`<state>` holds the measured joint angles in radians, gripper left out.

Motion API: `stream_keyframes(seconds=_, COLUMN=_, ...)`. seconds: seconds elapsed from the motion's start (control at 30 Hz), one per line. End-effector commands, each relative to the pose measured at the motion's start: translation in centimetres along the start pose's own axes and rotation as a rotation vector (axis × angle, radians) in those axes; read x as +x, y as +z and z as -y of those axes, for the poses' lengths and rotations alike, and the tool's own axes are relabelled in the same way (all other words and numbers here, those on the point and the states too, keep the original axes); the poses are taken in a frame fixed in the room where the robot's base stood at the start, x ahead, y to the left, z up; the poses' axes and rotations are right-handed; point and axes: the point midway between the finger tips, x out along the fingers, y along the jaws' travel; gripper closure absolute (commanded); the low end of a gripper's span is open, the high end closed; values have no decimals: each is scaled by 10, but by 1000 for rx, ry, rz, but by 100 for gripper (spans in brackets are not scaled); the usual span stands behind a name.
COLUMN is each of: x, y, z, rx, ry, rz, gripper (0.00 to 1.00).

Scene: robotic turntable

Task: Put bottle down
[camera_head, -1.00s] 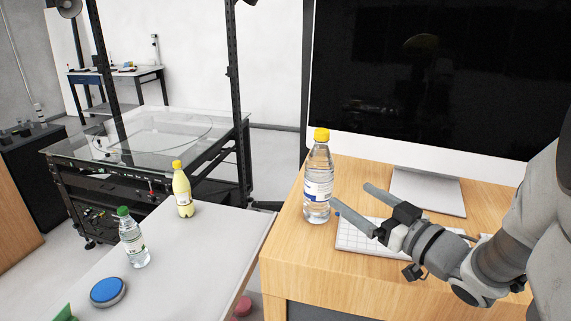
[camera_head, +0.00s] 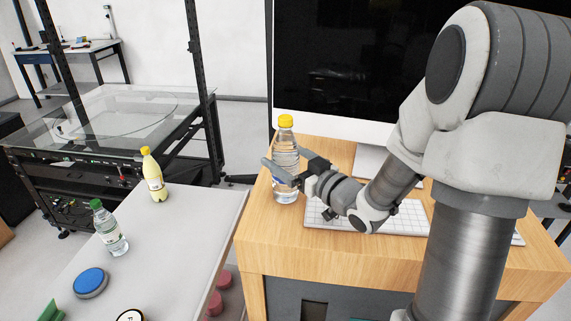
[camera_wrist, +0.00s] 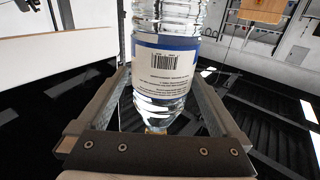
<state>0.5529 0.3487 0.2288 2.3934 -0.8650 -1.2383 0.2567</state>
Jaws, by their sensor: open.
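A clear bottle with a yellow cap and a blue-white label (camera_head: 285,188) stands upright near the left edge of the wooden desk. My gripper (camera_head: 279,170) is at the bottle's mid-height, with a finger crossing in front of it. In the wrist view the bottle (camera_wrist: 167,65) is between the two open fingers of my gripper (camera_wrist: 165,85), its barcode label facing the camera. A gap shows between the bottle's lower part and the fingers. Part of the label is hidden by a finger in the head view.
A keyboard (camera_head: 340,216) and a large monitor (camera_head: 350,130) are close behind and beside my gripper. On the white table (camera_head: 150,235) left stand a yellow bottle (camera_head: 153,176), a green-capped bottle (camera_head: 109,230) and a blue button (camera_head: 91,281). A glass-topped turntable (camera_head: 110,115) is behind.

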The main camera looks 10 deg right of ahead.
Motion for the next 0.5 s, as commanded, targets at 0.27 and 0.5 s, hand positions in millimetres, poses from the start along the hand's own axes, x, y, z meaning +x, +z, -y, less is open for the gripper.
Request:
stream_keyframes(seconds=0.27, x=33, y=-2, z=1, rx=0, ry=0, rz=-1, gripper=0)
stream_keyframes(seconds=0.5, x=33, y=-1, z=1, rx=-1, ry=0, rz=-1, gripper=2)
